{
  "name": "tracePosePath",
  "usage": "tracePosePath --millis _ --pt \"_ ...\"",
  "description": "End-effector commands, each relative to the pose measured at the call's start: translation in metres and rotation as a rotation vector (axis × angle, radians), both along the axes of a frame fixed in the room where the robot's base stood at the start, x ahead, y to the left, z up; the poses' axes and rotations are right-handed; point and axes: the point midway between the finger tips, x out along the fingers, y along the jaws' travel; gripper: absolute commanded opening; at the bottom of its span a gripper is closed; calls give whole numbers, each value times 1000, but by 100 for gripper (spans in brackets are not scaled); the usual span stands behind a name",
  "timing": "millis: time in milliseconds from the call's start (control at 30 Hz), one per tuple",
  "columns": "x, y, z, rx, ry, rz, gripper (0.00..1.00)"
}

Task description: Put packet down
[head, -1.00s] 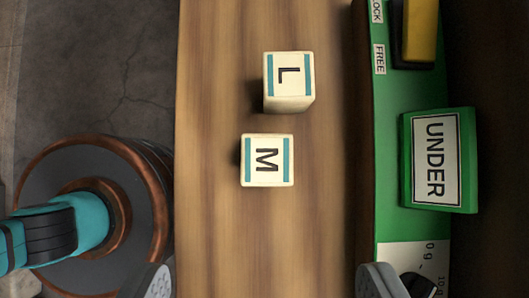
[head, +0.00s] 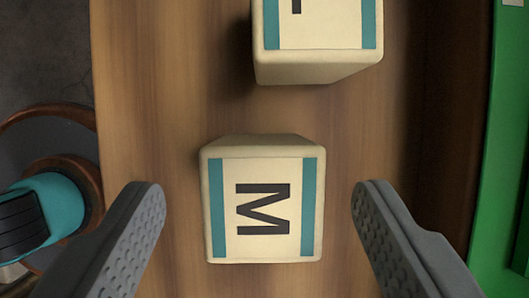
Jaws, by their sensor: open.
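A cream packet marked M (head: 262,208), with a teal stripe along each side, stands on the wooden surface in the lower middle of the head view. A second packet marked L (head: 317,65) stands beyond it, a little to the right, cut off by the top edge. My gripper (head: 254,192) is open, with one grey finger to the left of the M packet and one to the right. Gaps show between both fingers and the packet, so neither appears to touch it.
The wooden table (head: 150,110) is bare around the packets. A dark gap lies to its right, then a green panel (head: 500,170). Dark floor shows past the left edge, with a teal and copper part of my own body.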

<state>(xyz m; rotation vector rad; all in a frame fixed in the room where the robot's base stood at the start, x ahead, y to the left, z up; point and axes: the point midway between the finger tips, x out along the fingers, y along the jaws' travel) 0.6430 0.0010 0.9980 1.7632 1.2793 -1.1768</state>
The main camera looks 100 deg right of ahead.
Motion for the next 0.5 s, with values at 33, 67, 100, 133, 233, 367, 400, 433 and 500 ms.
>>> tracePosePath --millis 33,67,100,133,233,367,400,433,500 --pt "1 2 -6 1 3 1 66" --pt "2 4 -10 0 3 1 66" --pt "3 5 -15 0 4 2 66" --pt "4 7 -20 0 4 2 66" --pt "6 12 -32 0 3 2 66" --pt "6 14 -39 0 3 1 66" --pt "7 14 -39 0 2 1 66" --pt "7 14 -39 1 2 1 66" --pt "7 14 -39 1 2 1 66"
